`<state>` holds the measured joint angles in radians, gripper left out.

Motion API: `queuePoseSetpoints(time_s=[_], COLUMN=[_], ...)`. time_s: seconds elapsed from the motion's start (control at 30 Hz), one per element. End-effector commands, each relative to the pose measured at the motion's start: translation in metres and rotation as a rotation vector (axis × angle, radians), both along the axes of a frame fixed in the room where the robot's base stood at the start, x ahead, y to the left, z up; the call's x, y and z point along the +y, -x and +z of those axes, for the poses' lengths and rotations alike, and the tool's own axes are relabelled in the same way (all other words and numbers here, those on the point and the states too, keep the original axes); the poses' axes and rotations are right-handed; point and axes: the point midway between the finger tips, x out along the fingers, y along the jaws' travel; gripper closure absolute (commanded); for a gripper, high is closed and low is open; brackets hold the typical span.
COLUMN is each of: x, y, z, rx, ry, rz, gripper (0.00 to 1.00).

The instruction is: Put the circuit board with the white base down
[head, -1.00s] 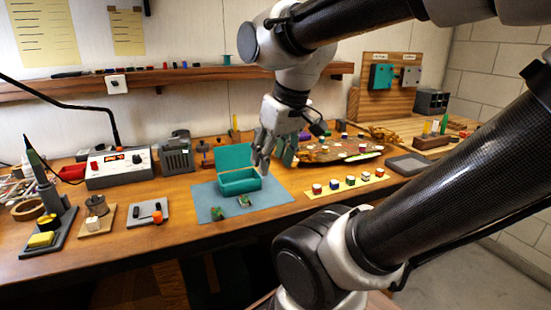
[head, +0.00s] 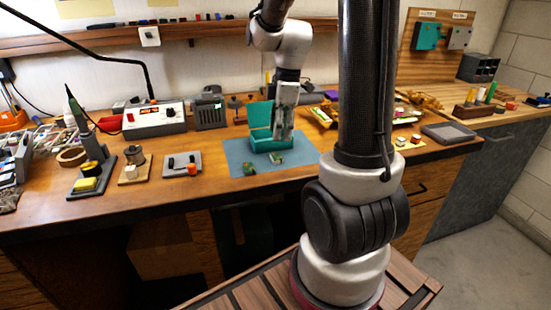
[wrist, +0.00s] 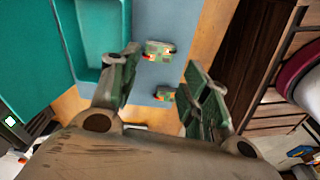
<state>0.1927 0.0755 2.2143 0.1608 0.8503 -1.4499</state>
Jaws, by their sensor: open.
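Two small green circuit boards lie apart on a blue mat (head: 240,155). One (head: 276,158), with a pale edge underneath, is just in front of the teal box (head: 270,145); the other (head: 250,168) is to its left, nearer the bench edge. In the wrist view the boards show between my fingers, one higher (wrist: 158,50) and one lower (wrist: 165,93); which has the white base is hard to tell there. My gripper (head: 283,138) is open and empty, fingers down, at the right front of the box. It also shows in the wrist view (wrist: 163,62).
The teal box stands with its lid raised behind it. A grey tool tray (head: 182,163) and a soldering station (head: 154,118) are to the left. Coloured blocks (head: 408,142) and a grey tray (head: 452,132) are to the right. Bare wood lies in front of the mat.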

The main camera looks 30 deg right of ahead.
Motion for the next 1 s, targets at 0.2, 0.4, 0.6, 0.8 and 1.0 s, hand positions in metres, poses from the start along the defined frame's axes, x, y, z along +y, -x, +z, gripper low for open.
queuePoseSetpoints(time_s=[0.2,0.4,0.6,0.8,1.0], x=[0.001,0.004,0.008,0.009,0.009], y=[0.000,0.000,-0.002,-0.003,-0.003], z=[-0.008,-0.033,-0.064,-0.078,-0.078], rx=[-0.016,-0.015,-0.014,-0.019,-0.019], ry=[0.004,0.004,0.004,0.006,0.006], rz=[0.140,0.141,0.140,0.139,0.139], gripper=[0.54,0.54,0.54,0.54,0.59])
